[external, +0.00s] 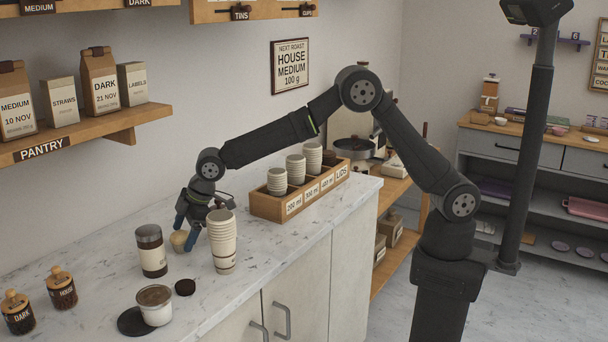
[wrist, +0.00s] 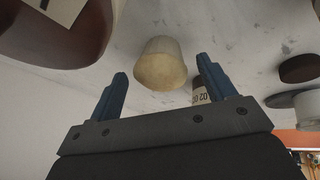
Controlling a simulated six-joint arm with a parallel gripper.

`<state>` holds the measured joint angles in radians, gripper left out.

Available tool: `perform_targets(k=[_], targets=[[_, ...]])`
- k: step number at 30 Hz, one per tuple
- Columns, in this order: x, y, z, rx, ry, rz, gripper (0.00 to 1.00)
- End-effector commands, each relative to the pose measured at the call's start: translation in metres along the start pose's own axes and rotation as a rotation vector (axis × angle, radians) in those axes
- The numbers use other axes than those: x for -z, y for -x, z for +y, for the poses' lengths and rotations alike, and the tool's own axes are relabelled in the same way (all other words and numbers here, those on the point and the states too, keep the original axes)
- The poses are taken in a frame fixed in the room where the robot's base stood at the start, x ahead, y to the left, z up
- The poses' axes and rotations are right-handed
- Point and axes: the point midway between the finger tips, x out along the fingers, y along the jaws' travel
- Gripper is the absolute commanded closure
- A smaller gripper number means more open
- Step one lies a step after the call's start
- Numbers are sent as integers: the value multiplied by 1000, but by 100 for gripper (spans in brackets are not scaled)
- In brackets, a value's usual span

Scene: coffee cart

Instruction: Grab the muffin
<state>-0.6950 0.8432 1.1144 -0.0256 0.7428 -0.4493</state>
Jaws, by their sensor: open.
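The muffin (external: 178,240) is small and pale tan and stands on the marble counter, partly hidden by my gripper in the external view. In the wrist view the muffin (wrist: 162,66) shows a golden top and a paler wrapper. My gripper (external: 187,226) points down at the counter, close beside the muffin. In the wrist view the blue fingers of my gripper (wrist: 161,70) are spread, with the muffin showing between their tips and a gap on each side. Whether the muffin lies fully between the fingers in depth, I cannot tell.
A tall cup stack (external: 222,240) stands close right of my gripper. A dark-lidded jar (external: 151,251) stands in front of the muffin. A tub (external: 155,306), a dark disc (external: 134,322) and a dark puck (external: 185,287) lie nearer. A wooden cup rack (external: 300,199) stands behind.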

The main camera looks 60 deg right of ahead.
Motion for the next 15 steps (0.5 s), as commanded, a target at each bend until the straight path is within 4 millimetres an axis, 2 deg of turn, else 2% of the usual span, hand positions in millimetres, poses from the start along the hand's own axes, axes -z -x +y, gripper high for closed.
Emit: perform_targets(k=[3, 10, 15], targets=[[0, -8, 0, 0, 0, 0, 24], [0, -8, 0, 0, 0, 1, 24], [0, -8, 0, 0, 0, 0, 57]])
